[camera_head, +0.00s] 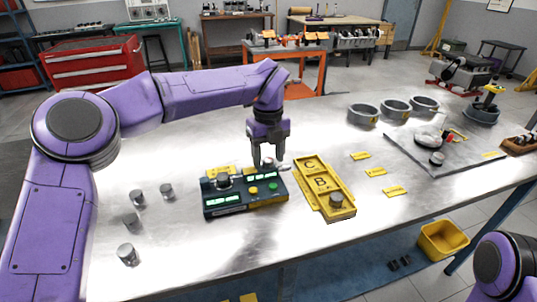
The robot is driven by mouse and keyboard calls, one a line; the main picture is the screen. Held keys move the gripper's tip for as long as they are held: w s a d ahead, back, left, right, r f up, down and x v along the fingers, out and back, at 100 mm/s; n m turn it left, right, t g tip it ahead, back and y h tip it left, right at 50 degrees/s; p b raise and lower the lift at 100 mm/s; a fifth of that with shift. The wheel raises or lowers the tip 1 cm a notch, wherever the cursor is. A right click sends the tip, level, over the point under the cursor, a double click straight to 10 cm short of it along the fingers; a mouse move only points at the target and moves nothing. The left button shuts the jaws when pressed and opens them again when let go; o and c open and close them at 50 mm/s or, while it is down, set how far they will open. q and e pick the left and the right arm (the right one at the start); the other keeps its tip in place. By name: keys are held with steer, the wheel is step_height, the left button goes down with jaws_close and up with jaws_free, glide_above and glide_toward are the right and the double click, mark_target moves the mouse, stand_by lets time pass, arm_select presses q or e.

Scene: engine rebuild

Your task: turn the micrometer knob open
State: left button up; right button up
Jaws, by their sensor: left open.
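A dark gauge box (243,202) with green displays and a yellow and a green button stands on the metal table. A grey cylinder (223,180) sits on its left part. My left gripper (268,164) points down over the back right corner of the box, with its fingers apart. A small silver part (283,167) shows at the fingertips; it may be the micrometer knob, but the fingers partly hide it. I cannot tell whether the fingers touch it. My right gripper is out of view; only part of my right arm shows at the lower right.
A yellow tray (311,179) marked C and B stands right of the box, with a dark cylinder (336,201) in its near end. Several metal cylinders (132,220) stand at left. Three grey rings (395,108) and a grey mat (403,149) with parts lie at right.

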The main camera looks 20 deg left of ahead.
arm_select(q)
steer(key=shift+s+r, duration=0.3)
steer(key=shift+s, duration=0.15)
steer(key=shift+w, duration=0.1)
jaws_close()
